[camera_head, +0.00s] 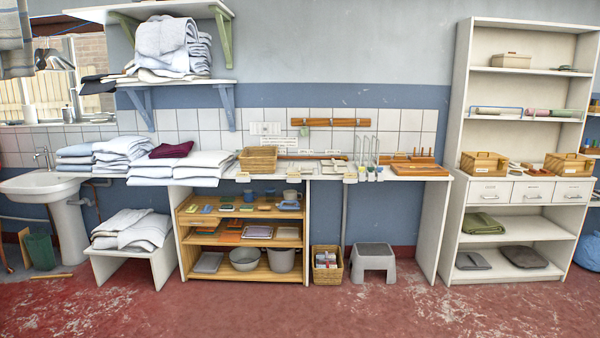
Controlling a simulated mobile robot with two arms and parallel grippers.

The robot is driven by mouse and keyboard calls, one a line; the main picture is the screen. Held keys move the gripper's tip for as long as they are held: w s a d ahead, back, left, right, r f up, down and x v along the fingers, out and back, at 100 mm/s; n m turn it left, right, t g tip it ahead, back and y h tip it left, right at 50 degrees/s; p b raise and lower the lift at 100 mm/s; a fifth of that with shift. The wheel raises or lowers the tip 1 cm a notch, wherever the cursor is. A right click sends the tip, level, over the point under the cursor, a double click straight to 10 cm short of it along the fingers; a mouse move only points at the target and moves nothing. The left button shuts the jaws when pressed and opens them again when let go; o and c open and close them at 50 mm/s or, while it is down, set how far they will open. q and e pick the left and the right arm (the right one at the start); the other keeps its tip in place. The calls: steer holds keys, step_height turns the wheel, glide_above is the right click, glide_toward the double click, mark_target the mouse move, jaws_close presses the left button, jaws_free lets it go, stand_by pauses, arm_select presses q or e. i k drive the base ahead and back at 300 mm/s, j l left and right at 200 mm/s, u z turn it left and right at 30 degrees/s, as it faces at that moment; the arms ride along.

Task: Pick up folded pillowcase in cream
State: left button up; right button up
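Several folded linens lie on the left part of the long counter. They include a pale blue stack (75,152), a white stack (120,147), and a front stack of off-white and pale pieces (205,160). A folded maroon piece (172,150) lies on the front stack. On the lower wall shelf, a thin cream-looking folded cloth (150,76) lies partly under and beside a large white pile (168,47). I cannot tell from this distance which piece is the cream pillowcase. Neither of my grippers is in view.
A low white bench (135,258) with folded cloth stands below the counter. A wicker basket (258,159) sits right of the linens. A sink (45,184) is at the left and a grey step stool (373,258) stands on the floor. The red floor in front is clear.

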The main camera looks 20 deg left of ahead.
mark_target(305, 170)
steer(key=i+j+u, duration=0.1)
steer(key=i, duration=1.8)
steer(key=i+l+u, duration=0.15)
steer(key=i, duration=1.75)
